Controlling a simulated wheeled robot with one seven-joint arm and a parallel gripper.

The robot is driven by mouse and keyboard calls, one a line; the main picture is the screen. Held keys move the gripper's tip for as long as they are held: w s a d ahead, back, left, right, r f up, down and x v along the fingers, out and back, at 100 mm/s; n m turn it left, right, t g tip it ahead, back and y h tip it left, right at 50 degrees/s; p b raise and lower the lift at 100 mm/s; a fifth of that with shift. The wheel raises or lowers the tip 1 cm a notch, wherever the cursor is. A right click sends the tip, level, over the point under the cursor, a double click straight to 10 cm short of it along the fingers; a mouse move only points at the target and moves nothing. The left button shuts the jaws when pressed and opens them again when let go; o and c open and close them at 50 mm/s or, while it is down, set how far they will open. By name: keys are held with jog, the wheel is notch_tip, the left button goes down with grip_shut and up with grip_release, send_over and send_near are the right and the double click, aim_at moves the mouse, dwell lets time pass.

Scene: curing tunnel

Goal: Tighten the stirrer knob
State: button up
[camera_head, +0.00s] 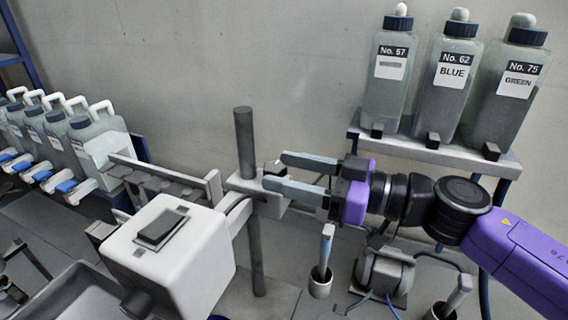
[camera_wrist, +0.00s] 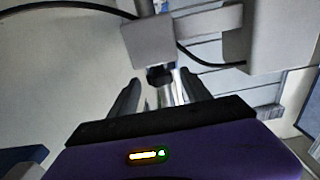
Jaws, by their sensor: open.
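A small dark knob (camera_wrist: 159,77) sits on a light clamp block (camera_wrist: 148,42) in the wrist view. In the head view the clamp block (camera_head: 239,184) is on a dark vertical rod (camera_head: 245,145), beside the white stirrer box (camera_head: 195,270). My gripper (camera_head: 274,170) is open, its two fingers pointing left at the block. In the wrist view the knob shows between the fingertips (camera_wrist: 157,82); I cannot tell whether they touch it. The fingers mostly hide the knob in the head view. Another dark round knob (camera_head: 137,302) shows low on the stirrer box.
A shelf (camera_head: 430,152) with labelled bottles (camera_head: 455,75) stands at the right above my arm. White-handled jugs (camera_head: 95,135) line the left. Below my gripper are a cup with a stick (camera_head: 320,285) and a small motor-like device (camera_head: 385,270). A metal tray (camera_head: 75,290) lies front left.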

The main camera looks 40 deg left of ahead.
jog(key=shift+s+a, duration=0.15)
jog(key=shift+a, duration=0.3)
jog(key=shift+c, duration=0.3)
grip_shut()
